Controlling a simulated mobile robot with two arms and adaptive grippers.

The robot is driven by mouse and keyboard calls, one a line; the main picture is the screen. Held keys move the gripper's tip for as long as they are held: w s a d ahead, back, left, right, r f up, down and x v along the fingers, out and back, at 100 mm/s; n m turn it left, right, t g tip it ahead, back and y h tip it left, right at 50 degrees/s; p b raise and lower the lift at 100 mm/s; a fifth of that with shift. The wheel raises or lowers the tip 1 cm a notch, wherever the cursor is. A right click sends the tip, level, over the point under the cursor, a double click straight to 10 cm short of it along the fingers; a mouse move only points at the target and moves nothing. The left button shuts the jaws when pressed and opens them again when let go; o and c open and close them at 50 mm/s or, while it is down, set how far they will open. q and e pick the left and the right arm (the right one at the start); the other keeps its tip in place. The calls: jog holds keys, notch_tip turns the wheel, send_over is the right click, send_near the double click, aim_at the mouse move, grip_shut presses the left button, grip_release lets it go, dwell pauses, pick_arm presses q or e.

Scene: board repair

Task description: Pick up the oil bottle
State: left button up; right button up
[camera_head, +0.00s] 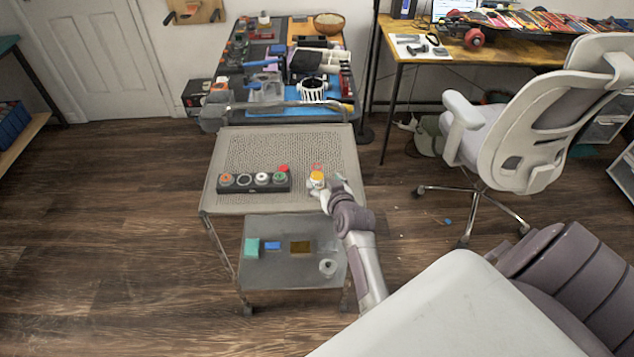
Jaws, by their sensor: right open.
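A small bottle with a yellow-orange top (317,178), which looks like the oil bottle, stands on the upper tray of the grey cart (240,150). My right gripper (321,187) is open at the bottle, on its near right side. The fingers hide the bottle's lower part, and I cannot tell whether they touch it. My left gripper is not in view.
A dark rack (254,188) with several round-topped containers sits left of the bottle. The cart's lower shelf (290,276) holds small coloured blocks and a white roll. A cluttered table stands behind, and an office chair (535,115) at right. The tray's back half is clear.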

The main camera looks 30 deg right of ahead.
aim_at(319, 179)
jog(key=b+x, duration=0.2)
jog(key=x, duration=0.1)
jog(key=a+b+x, duration=0.1)
jog(key=b, duration=0.1)
jog(key=shift+w+d+f, duration=0.15)
jog(key=shift+w+f, duration=0.1)
jog(key=shift+f, duration=0.05)
jog(key=shift+w+d, duration=0.15)
jog(key=shift+w, duration=0.15)
jog(key=shift+r, duration=0.1)
jog(key=c, duration=1.3)
